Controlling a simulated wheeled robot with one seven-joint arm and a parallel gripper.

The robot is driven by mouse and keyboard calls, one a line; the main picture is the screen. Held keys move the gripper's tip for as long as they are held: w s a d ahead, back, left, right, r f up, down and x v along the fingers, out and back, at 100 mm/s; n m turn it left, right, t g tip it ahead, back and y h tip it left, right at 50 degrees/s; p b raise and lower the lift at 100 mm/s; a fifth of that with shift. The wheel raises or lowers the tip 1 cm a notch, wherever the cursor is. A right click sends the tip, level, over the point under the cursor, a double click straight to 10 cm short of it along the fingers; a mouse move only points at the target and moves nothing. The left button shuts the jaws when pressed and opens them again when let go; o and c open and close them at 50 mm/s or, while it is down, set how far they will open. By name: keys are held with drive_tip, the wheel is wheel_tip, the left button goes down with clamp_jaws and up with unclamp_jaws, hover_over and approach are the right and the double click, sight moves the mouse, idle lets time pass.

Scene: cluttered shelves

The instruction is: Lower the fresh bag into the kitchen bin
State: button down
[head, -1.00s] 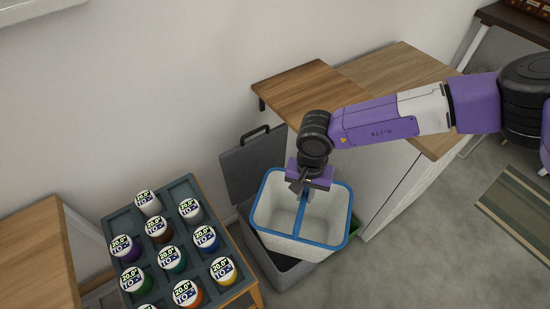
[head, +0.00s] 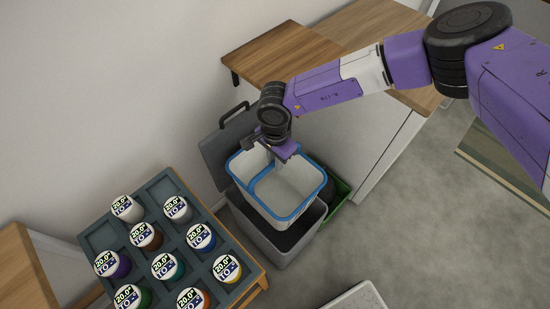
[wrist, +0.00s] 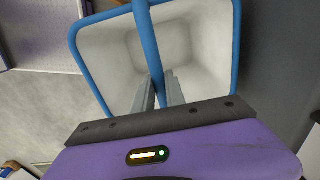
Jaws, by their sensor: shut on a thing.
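The fresh bag (head: 289,186) is a white, open-topped liner with a blue rim and a blue bar across its middle. My gripper (wrist: 160,95) is shut on that bar, with its fingers reaching down into the open bag in the wrist view. In the head view, my gripper (head: 274,158) is at the bag's far side. The kitchen bin (head: 262,240) is a grey box with its lid (head: 220,143) standing open behind it. The bag is over the bin's mouth, turned a little against it. Dark bin interior shows at the front right. The bag's bottom is hidden.
A rack of several labelled jars (head: 163,235) stands close on the bin's left. A green container with something black (head: 337,197) is at the bin's right, beside a white cabinet with a wooden top (head: 265,55). Open floor (head: 420,230) lies at the front right.

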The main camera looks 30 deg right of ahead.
wheel_tip(320, 180, down, 41)
drive_tip(key=b, duration=3)
drive_tip(key=shift+f+b, duration=0.2)
drive_tip(key=shift+b, duration=0.2)
drive_tip(key=shift+f+b, duration=0.45)
drive_tip(key=shift+f, duration=0.2)
drive_tip(key=c, duration=1.3)
unclamp_jaws()
drive_tip(key=shift+r+p, duration=1.65)
drive_tip(key=shift+r, duration=2.25)
